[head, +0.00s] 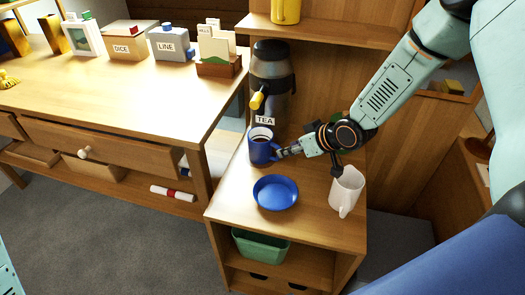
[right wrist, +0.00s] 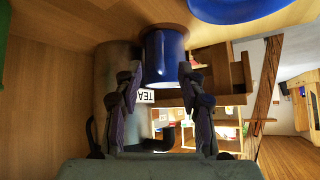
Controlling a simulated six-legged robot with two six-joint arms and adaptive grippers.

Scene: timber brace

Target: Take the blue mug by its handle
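The blue mug (head: 262,146) stands upright on the small wooden stand, below the TEA label of the dispenser (head: 272,80). My right gripper (head: 284,153) reaches in from the right, with its fingertips at the mug's right side. In the right wrist view, upside down, the two fingers are apart with the mug (right wrist: 165,55) showing between and beyond their tips. The handle is hard to make out behind the fingertips, and I cannot tell whether they touch it. My left gripper is not in view.
A blue bowl (head: 275,192) stands in front of the mug. A white pitcher (head: 346,191) stands close below my right wrist. A green bin (head: 260,245) sits on the lower shelf. The desk (head: 130,105) on the left carries several labelled boxes.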

